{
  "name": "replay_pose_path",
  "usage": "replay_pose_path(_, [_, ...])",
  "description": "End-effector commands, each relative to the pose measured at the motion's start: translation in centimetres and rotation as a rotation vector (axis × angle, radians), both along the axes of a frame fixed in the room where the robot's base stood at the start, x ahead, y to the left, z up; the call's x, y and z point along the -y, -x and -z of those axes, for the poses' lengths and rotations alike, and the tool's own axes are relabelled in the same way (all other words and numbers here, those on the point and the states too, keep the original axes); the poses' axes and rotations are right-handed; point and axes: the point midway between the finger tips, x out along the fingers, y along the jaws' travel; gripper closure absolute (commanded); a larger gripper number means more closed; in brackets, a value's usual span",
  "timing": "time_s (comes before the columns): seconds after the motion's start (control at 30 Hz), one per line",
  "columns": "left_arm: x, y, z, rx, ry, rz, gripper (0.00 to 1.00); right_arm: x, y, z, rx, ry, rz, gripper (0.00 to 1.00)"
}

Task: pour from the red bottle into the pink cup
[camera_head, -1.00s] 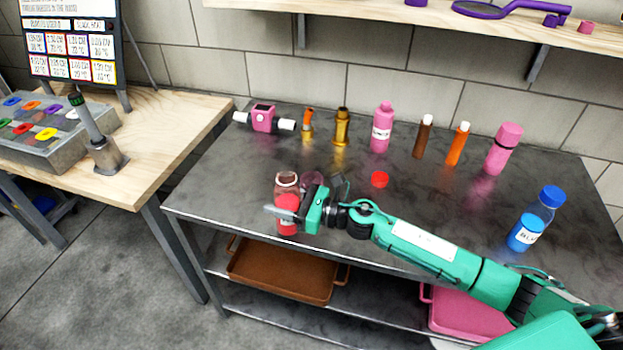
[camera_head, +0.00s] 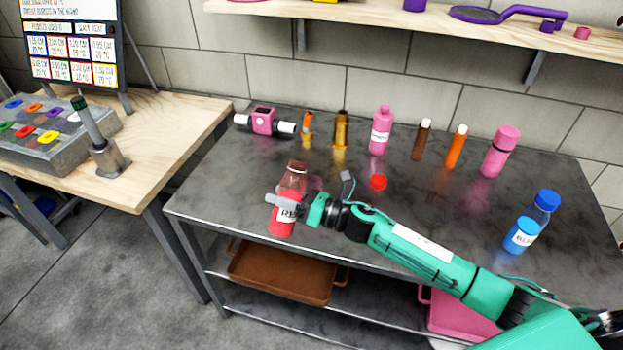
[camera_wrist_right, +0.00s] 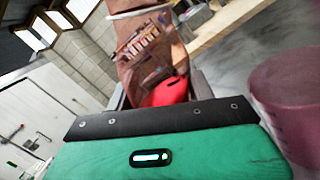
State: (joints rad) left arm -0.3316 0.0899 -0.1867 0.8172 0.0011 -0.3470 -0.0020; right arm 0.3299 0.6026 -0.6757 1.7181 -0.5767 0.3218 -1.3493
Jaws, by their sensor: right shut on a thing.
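The red bottle (camera_head: 293,180) is clear, with red liquid low inside, a label and an open top. My right gripper (camera_head: 286,207) is shut around its middle and holds it over the table's front left part, its top leaning slightly right. The right wrist view shows the bottle (camera_wrist_right: 150,50) between the fingers, with its red liquid near them. The translucent pink cup (camera_head: 316,184) stands behind and right of the bottle, mostly hidden in the head view. The cup (camera_wrist_right: 292,105) is large at the right edge of the right wrist view. My left gripper is out of view.
A red cap (camera_head: 378,182) lies on the dark table (camera_head: 220,190). A pink bottle (camera_head: 380,130), a pink flask (camera_head: 500,150), brown and orange vials and a pink device (camera_head: 263,121) stand along the back. A blue bottle (camera_head: 530,222) stands at the right.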

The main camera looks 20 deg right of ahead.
Motion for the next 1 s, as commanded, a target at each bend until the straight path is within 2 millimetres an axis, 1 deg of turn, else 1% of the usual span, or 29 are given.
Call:
replay_pose_path(0.03, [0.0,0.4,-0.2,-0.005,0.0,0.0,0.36,0.1,-0.1,-0.5,-0.014,-0.018,0.001,0.78])
replay_pose_path(0.23, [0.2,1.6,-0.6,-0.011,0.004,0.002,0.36,0.3,-0.3,-1.3,-0.08,-0.093,0.001,0.78])
replay_pose_path(0.27, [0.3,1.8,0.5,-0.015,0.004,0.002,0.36,0.3,-0.3,-0.1,-0.092,-0.105,0.001,0.78])
replay_pose_path(0.33, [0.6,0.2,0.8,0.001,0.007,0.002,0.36,0.1,-0.2,1.2,-0.116,-0.132,0.0,0.78])
replay_pose_path(0.53, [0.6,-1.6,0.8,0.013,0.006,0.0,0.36,0.0,0.0,3.3,-0.179,-0.208,0.0,0.78])
replay_pose_path(0.57, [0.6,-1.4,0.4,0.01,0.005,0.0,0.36,-0.1,0.0,2.8,-0.189,-0.22,0.0,0.78])
replay_pose_path(0.63, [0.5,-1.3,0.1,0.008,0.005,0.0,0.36,-0.2,0.1,2.7,-0.212,-0.246,0.0,0.78])
replay_pose_path(1.0, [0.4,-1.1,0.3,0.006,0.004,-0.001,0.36,-0.3,0.2,3.1,-0.238,-0.277,0.0,0.78])
